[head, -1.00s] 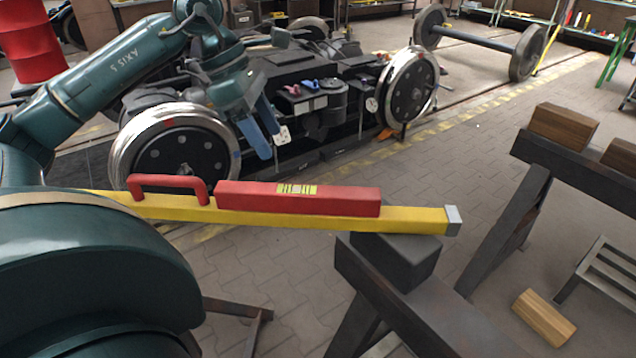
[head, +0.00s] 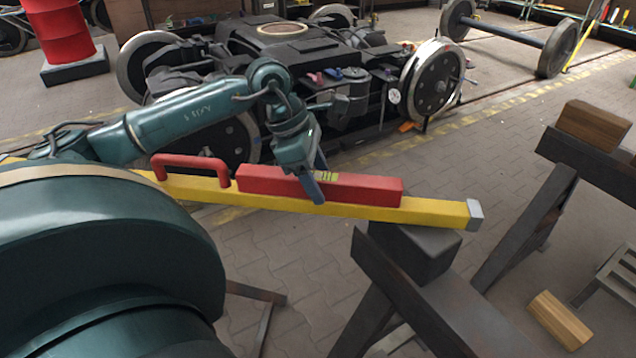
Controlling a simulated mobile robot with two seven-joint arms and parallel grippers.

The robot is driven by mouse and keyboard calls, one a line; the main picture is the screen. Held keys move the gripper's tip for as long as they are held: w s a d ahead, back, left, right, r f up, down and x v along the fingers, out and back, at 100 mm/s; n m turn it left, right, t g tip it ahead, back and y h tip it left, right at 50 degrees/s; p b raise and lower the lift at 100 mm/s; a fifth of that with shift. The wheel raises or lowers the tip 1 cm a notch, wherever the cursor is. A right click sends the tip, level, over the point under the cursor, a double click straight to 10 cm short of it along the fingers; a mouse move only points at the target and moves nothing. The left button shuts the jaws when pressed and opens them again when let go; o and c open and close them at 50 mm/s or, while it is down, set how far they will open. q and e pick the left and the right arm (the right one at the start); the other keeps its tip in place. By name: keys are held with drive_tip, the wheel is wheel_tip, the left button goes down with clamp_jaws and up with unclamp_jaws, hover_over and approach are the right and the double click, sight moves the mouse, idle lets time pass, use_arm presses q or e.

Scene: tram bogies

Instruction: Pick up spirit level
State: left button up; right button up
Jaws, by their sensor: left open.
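The spirit level (head: 360,189) is a red block with a yellow-green vial in its top, in the middle of the head view. It lies along a long yellow beam (head: 430,212) with a grey end cap; a red handle (head: 192,162) stands on the beam to its left. My left gripper (head: 318,188) is open, its blue fingers pointing down at the middle of the level, beside the vial. One finger overlaps the level's front face in the picture; I cannot tell whether it touches. The gripper hides part of the vial. My right gripper is not in view.
The beam's right part lies over a dark block (head: 415,250) on a dark trestle (head: 440,300). A bogie (head: 300,60) with wheels stands behind. A wooden block (head: 560,320) lies on the paved floor.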

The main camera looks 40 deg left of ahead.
use_arm(q)
drive_tip(key=shift+f, duration=0.15)
drive_tip(key=c, duration=1.2)
clamp_jaws()
drive_tip(key=shift+r, duration=0.2)
